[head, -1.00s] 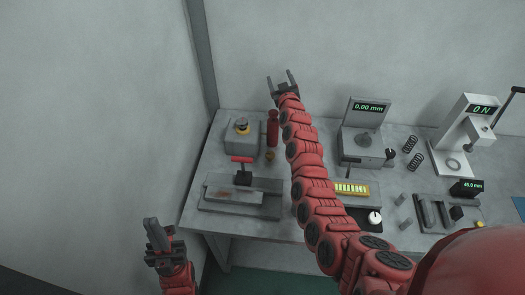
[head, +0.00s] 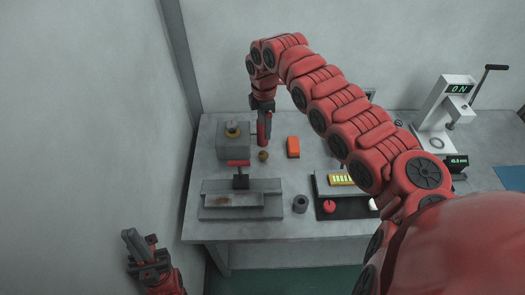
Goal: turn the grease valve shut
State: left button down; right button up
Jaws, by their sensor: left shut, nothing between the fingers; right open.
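No part is clearly marked as the grease valve. My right gripper (head: 265,132) points down at the red cylinder, behind the brass knob, and partly hides the cylinder. It is open; I cannot tell whether its fingers touch the cylinder. My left gripper (head: 131,244) is shut and empty at the lower left, off the table.
A red-handled fixture (head: 240,200) stands at the front left of the table (head: 300,231). A press (head: 444,112) stands further right. My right arm hides the middle back.

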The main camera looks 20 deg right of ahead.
aim_at(263, 154)
jog(key=f+p, duration=0.1)
jog(key=f, duration=0.5)
jog(key=f+p, duration=0.1)
jog(key=f, duration=0.5)
jog(key=shift+a+f, duration=0.2)
jog(key=shift+f, duration=0.2)
jog(key=shift+d+f, duration=0.1)
jog(key=shift+f, duration=0.6)
grip_shut()
